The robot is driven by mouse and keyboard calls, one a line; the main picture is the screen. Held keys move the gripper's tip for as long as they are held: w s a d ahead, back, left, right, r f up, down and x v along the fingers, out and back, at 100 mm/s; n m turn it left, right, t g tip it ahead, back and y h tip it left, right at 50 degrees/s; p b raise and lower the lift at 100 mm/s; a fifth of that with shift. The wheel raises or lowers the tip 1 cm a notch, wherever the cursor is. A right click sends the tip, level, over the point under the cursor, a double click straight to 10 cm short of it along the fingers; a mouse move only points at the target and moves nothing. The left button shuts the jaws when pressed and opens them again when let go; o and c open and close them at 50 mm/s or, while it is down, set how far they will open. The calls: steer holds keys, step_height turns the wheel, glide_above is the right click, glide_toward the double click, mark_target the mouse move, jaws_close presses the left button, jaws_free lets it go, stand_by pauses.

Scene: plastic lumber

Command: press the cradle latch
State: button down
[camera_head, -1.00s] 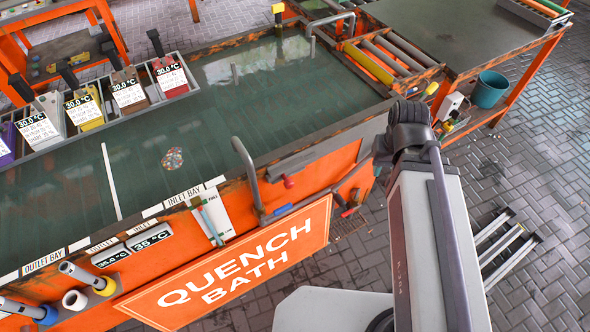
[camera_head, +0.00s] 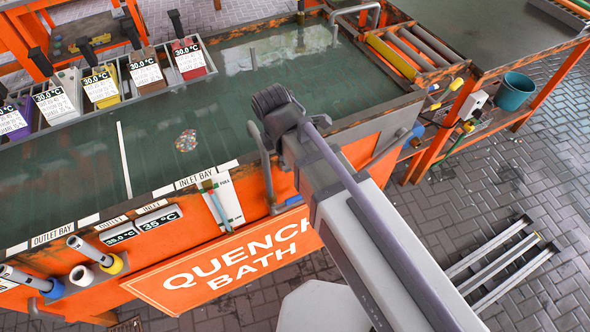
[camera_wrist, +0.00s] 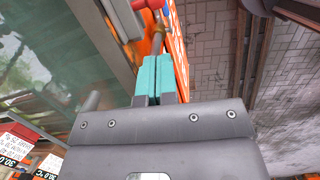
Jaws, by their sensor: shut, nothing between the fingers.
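In the wrist view the teal fingers of my gripper (camera_wrist: 152,76) are pressed together with nothing between them. They point along the bath's front side, with a pipe-like rail (camera_wrist: 157,42) beyond the tips. A red-ended lever (camera_wrist: 146,4) shows past the fingers at the top edge. I cannot tell whether it is the cradle latch, and no part is clearly marked as one. In the head view my arm crosses the front edge of the quench bath (camera_head: 92,178) near the inlet bay, hiding the fingers and that stretch of the front.
A bent grey pipe (camera_head: 262,160) rises at the bath's front edge, close left of my arm. The quench bath sign (camera_head: 215,268) hangs below. Tagged containers (camera_head: 145,72) line the back edge. A roller section (camera_head: 405,55) and a teal bucket (camera_head: 515,92) are at the right.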

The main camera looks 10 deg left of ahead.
steer(key=shift+n, duration=1.2)
steer(key=shift+d+f, duration=0.1)
step_height(320, 180, down, 10)
steer(key=w+d+b, duration=0.1)
steer(key=b, duration=0.9)
steer(key=shift+w+d, duration=0.15)
steer(key=shift+d, duration=0.05)
steer(key=shift+r, duration=0.2)
